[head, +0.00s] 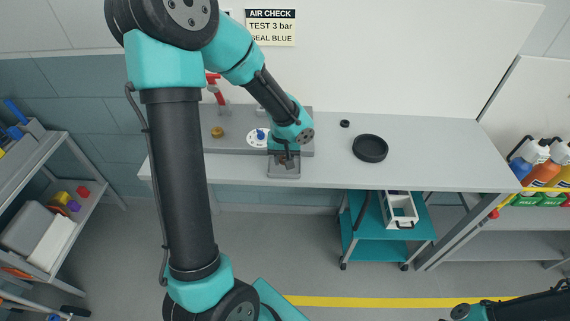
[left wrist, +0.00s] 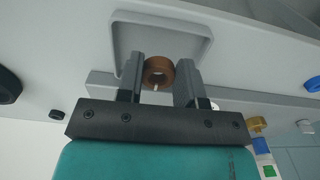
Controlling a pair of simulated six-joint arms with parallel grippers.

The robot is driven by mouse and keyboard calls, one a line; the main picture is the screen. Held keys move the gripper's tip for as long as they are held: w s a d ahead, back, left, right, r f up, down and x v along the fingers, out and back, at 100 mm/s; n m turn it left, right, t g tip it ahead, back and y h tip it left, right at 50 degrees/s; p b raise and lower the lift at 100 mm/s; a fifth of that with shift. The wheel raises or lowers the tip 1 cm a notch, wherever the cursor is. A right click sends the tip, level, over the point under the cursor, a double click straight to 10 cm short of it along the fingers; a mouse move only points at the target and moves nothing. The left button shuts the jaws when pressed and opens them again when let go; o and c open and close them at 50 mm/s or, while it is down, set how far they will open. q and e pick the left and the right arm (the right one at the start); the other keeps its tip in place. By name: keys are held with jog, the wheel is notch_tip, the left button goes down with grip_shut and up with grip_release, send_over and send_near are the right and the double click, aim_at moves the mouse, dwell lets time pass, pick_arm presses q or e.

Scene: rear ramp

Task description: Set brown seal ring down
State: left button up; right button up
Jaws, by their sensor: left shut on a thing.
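The brown seal ring (left wrist: 159,62) is between the two fingers of my left gripper (left wrist: 161,60), which is shut on it. In the left wrist view the ring lies over a shallow grey square tray (left wrist: 117,42) with a raised rim; I cannot tell whether it touches the tray floor. In the head view my left gripper (head: 286,158) is low over this tray (head: 284,174) at the bench's front edge, and the ring is hard to make out there. My right gripper is not in view; only part of that arm shows at the lower right.
On the grey bench (head: 430,160), a large black ring or dish (head: 370,148) and a small black ring (head: 345,123) lie to the right. A grey fixture with a brass knob (head: 217,132), a white disc with a blue centre (head: 258,135) and a red-handled valve (head: 215,88) stands behind.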

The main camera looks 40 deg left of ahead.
aim_at(284, 170)
pick_arm(q)
jog(key=shift+w+a, duration=0.3)
jog(key=shift+a, duration=0.05)
jog(key=shift+d+f, duration=0.1)
jog(key=shift+f, duration=1.7)
jog(key=shift+f, duration=0.1)
jog(key=o, duration=0.9)
notch_tip(284, 170, up, 12)
jog(key=shift+r, duration=0.15)
